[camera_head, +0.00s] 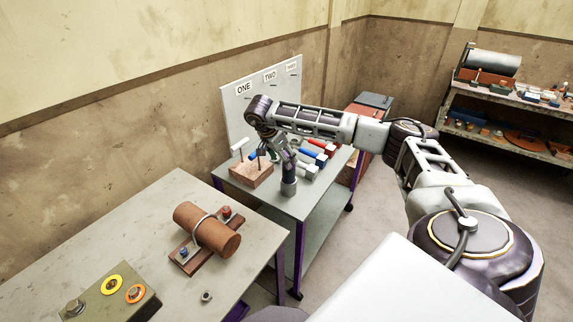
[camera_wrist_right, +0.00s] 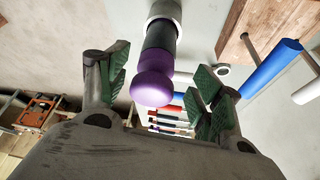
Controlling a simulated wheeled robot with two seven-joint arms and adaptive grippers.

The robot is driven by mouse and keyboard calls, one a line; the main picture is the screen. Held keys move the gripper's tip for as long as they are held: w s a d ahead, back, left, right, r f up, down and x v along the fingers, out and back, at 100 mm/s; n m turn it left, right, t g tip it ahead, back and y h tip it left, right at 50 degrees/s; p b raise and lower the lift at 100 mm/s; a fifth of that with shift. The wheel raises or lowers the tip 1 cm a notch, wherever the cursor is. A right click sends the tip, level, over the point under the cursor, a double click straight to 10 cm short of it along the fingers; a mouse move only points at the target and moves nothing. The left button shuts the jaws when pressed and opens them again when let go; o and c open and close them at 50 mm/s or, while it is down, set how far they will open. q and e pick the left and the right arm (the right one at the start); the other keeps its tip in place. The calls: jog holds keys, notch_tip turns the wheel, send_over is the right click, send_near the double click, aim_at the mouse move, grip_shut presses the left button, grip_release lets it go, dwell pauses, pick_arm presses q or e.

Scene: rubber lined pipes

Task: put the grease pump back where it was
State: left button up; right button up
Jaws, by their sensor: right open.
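What looks like the grease pump (camera_head: 289,185) stands upright near the front edge of the cart top, with a grey base and dark purple upper body. In the right wrist view, its purple knob (camera_wrist_right: 152,86), dark body and pale base lie between my fingers. My right gripper (camera_wrist_right: 163,92) is open, its green-padded fingers on either side of the pump with visible gaps. In the head view my right gripper (camera_head: 287,158) is just above the pump, and its fingers are hard to make out. My left gripper is not in view.
A wooden block (camera_head: 250,174) with upright T-handled tools stands left of the pump. A board (camera_head: 237,104) labelled ONE, TWO stands behind. A nearer table (camera_head: 165,205) holds a clamped brown pipe (camera_head: 207,229).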

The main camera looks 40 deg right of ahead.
jog(key=v, duration=0.7)
jog(key=shift+r, duration=0.25)
jog(key=shift+a, duration=0.1)
jog(key=shift+f, duration=0.1)
